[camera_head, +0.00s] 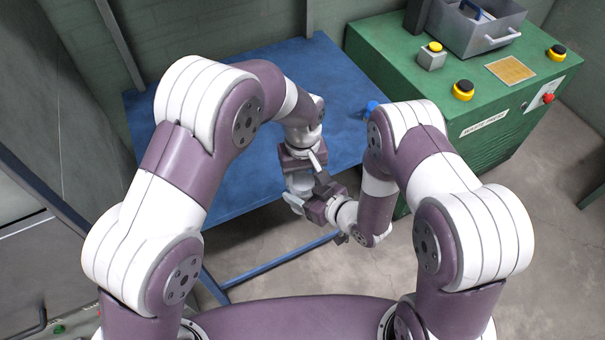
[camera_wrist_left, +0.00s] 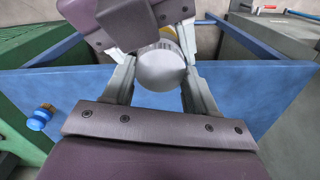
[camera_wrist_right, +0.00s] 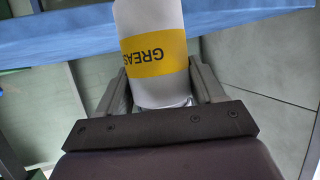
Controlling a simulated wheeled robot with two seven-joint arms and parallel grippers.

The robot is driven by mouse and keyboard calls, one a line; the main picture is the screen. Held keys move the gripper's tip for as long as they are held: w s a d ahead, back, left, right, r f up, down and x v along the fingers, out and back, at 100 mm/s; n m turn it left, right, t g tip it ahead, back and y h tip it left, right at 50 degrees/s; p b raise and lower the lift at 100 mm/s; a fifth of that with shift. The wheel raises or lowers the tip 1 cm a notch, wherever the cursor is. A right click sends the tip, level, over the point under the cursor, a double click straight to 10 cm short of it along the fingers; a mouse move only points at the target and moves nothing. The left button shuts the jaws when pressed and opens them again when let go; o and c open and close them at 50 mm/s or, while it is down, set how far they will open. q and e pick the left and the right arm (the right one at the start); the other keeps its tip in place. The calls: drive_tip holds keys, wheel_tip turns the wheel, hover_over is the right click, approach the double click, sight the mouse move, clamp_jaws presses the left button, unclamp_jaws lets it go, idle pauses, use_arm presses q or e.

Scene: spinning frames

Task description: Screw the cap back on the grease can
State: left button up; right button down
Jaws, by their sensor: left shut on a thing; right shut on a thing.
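The white grease can (camera_wrist_right: 150,85) with its yellow label fills the upper middle of the right wrist view, its lettering upside down there. My right gripper (camera_wrist_right: 158,90) is shut on it. In the left wrist view the grey-white round end of the can (camera_wrist_left: 160,72) sits between the fingers of my left gripper (camera_wrist_left: 160,85), which is also shut on it. Both grippers meet in the head view near the table's front edge. A small blue piece (camera_wrist_left: 37,123) with an orange-brown part lies on the table and also shows in the head view (camera_head: 371,107). I cannot tell whether it is the cap.
The blue table (camera_head: 240,200) is mostly bare. A green machine (camera_head: 410,65) stands right of it, with buttons and a grey metal bin (camera_head: 470,35) on top. My right arm passes close to the blue piece. Walls stand behind and left.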

use_arm(q)
drive_tip(key=shift+m, duration=0.4)
drive_tip(key=o, duration=1.2)
drive_tip(key=shift+c, duration=0.2)
drive_tip(key=shift+r, duration=2.3)
drive_tip(key=shift+c, duration=0.3)
drive_tip(key=shift+r+n, duration=0.3)
drive_tip(key=shift+r, duration=0.05)
wheel_tip(320, 180, up, 3)
drive_tip(key=n, duration=0.2)
drive_tip(key=shift+f+n, duration=0.1)
drive_tip(key=shift+n, duration=0.3)
drive_tip(key=shift+f, duration=4.05)
